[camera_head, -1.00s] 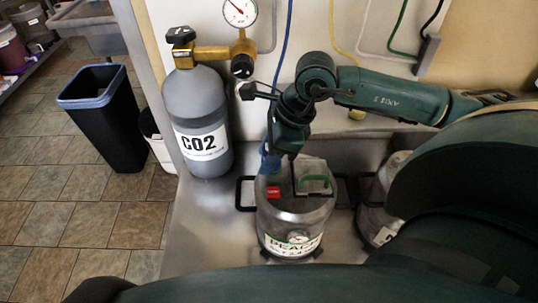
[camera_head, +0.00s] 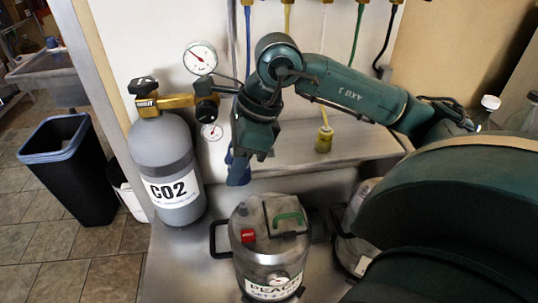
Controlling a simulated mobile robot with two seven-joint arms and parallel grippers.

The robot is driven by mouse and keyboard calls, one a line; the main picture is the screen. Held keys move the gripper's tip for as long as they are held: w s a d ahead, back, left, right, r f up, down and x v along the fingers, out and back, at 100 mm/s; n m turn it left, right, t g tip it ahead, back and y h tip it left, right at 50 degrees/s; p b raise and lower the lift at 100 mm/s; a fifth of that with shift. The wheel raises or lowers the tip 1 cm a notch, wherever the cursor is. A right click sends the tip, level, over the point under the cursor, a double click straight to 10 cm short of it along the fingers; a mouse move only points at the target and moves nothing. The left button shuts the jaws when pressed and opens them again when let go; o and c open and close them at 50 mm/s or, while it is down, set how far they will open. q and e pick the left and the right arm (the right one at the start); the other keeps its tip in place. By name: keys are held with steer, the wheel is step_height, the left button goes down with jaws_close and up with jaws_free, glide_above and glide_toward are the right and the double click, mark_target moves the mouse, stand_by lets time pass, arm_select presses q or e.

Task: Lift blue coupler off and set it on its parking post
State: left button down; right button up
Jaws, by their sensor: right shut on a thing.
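The blue coupler (camera_head: 238,170) hangs from my right gripper (camera_head: 241,152), which is shut on it. The coupler is above and to the left of the steel keg (camera_head: 268,262) and appears clear of its lid. The keg has a green handle and a red tag on top. A blue hose (camera_head: 248,40) runs down the wall behind my right arm. I cannot make out the blue coupler's parking post; my arm may hide it. My left gripper is not in view.
A grey CO2 cylinder (camera_head: 166,170) with gauges stands close left. A yellow coupler (camera_head: 324,140) stands upright on the back ledge (camera_head: 365,145). A second keg (camera_head: 353,235) is partly hidden by my arm. A black bin (camera_head: 68,175) stands on the floor at left.

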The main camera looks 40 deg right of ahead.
steer(key=w+d+m, duration=0.2)
steer(key=w+d, duration=0.1)
steer(key=d, duration=0.2)
steer(key=w+d+f+m+t+h, duration=0.1)
steer(key=w+d+m, duration=0.1)
steer(key=d, duration=0.3)
steer(key=w+d+f+m+h, duration=0.1)
steer(key=w+d+m, duration=0.1)
steer(key=w+d, duration=0.2)
steer(key=shift+w+d+f, duration=0.1)
steer(key=shift+w+d, duration=0.1)
steer(key=shift+d, duration=0.3)
steer(key=shift+w+d+f, duration=0.1)
steer(key=shift+w+d, duration=0.05)
steer(key=shift+d, duration=0.35)
step_height(320, 180, down, 2)
steer(key=shift+f+b, duration=0.1)
steer(key=shift+b, duration=0.7)
steer(key=shift+f+t+b, duration=0.3)
steer(key=shift+f+b, duration=0.3)
steer(key=shift+f, duration=0.15)
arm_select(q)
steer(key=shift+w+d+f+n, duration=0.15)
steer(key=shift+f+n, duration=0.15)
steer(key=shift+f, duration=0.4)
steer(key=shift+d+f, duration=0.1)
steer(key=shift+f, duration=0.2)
arm_select(e)
steer(key=shift+f, duration=0.1)
